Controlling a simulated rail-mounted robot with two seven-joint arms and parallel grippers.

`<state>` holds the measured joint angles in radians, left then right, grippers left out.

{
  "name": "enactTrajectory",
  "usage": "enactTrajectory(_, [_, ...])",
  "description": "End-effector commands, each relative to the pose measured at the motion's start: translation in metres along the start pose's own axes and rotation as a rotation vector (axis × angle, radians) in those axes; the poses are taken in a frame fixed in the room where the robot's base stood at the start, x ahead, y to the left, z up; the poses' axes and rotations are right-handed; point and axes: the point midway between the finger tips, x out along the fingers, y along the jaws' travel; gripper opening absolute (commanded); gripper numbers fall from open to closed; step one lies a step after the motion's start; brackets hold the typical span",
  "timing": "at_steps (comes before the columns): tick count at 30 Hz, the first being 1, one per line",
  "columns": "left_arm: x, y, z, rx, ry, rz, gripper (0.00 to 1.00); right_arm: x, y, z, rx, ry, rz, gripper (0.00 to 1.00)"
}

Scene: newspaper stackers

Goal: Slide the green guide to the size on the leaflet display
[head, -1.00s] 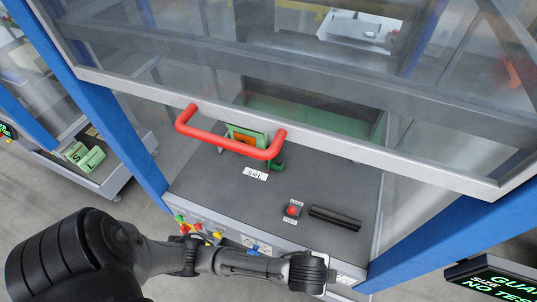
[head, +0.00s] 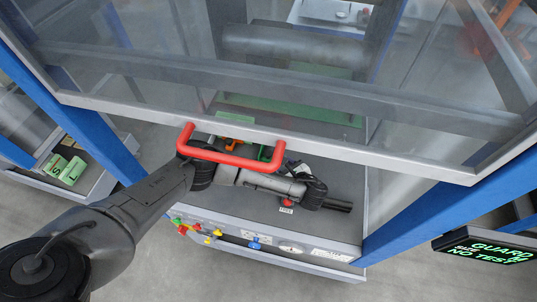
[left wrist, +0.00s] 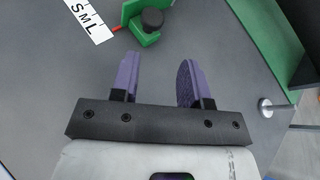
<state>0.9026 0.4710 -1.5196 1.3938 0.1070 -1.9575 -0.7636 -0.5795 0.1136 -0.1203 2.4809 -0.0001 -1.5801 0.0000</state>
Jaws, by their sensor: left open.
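The green guide (left wrist: 133,14) with a black knob (left wrist: 152,19) is at the top of the left wrist view. A red pointer beside it lies near the L end of the white S-M-L scale (left wrist: 86,18). In the head view the guide (head: 265,153) is partly hidden behind the red handle and my arm. My left gripper (left wrist: 157,68) is open and empty, its purple fingers pointing toward the guide, apart from it. In the head view its fingers are hidden. The display (head: 490,251) at right shows green text; its size line is not readable. My right gripper is not in view.
The red handle (head: 230,160) of the clear guard door arches over my left arm. A red button (head: 286,202) and black bar (head: 338,205) are on the grey deck. Coloured knobs (head: 195,229) line its front. Green S and L blocks (head: 64,168) stand at left.

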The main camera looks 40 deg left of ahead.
Motion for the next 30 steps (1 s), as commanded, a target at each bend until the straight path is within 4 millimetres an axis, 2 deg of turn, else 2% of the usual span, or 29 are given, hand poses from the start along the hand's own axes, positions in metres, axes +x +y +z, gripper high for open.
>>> enactTrajectory(3, [0.004,0.004,0.003,0.093,-0.026,0.03,0.42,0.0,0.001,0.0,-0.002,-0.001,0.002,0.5])
enactTrajectory(9, [0.013,0.008,0.005,0.163,-0.042,0.052,0.42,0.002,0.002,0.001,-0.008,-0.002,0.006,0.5])
enactTrajectory(21, [0.064,0.011,0.007,0.164,-0.042,0.052,0.42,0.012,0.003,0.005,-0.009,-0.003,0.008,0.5])
enactTrajectory(30, [0.081,0.011,0.008,0.163,-0.04,0.05,0.42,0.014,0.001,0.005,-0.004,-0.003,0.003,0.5])
